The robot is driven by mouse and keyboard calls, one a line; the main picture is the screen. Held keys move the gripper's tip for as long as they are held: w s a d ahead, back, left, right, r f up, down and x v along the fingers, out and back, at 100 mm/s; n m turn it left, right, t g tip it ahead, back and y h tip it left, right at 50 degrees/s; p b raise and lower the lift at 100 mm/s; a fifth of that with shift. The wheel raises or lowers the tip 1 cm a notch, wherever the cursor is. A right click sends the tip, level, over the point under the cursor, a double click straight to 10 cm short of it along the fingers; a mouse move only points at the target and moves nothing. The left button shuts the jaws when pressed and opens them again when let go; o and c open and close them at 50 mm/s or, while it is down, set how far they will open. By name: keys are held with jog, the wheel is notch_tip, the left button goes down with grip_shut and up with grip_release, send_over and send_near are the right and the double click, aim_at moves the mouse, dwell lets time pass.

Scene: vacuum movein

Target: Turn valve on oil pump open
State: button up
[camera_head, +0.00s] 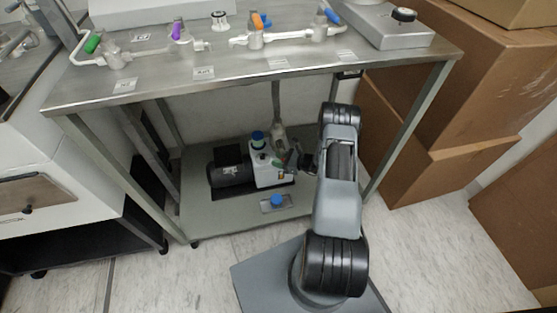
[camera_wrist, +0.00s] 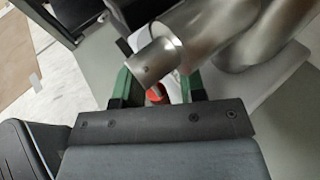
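The oil pump (camera_head: 268,172) stands on the lower shelf of the metal table, with a black motor on its left and a blue cap on top. My gripper (camera_head: 290,163) is at the pump's right side, small and partly hidden by my arm. In the wrist view my gripper (camera_wrist: 158,90) has its two green fingers apart. A small red-orange part (camera_wrist: 154,94), possibly the valve handle, shows between them, with gaps on both sides. A shiny metal pipe (camera_wrist: 158,62) crosses just past the fingertips and partly covers it. I cannot tell the valve's position.
The tabletop (camera_head: 200,75) overhead carries glass manifolds with coloured knobs. Table legs stand near my arm. A blue knob on a small plate (camera_head: 277,203) lies on the shelf in front of the pump. Cardboard boxes (camera_head: 440,120) are stacked at the right.

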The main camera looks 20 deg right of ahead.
jog(key=shift+o, duration=0.2)
jog(key=p+v, duration=0.3)
jog(key=v, duration=1)
jog(key=shift+s+d, duration=0.25)
jog(key=shift+s, duration=0.05)
jog(key=shift+r, duration=0.1)
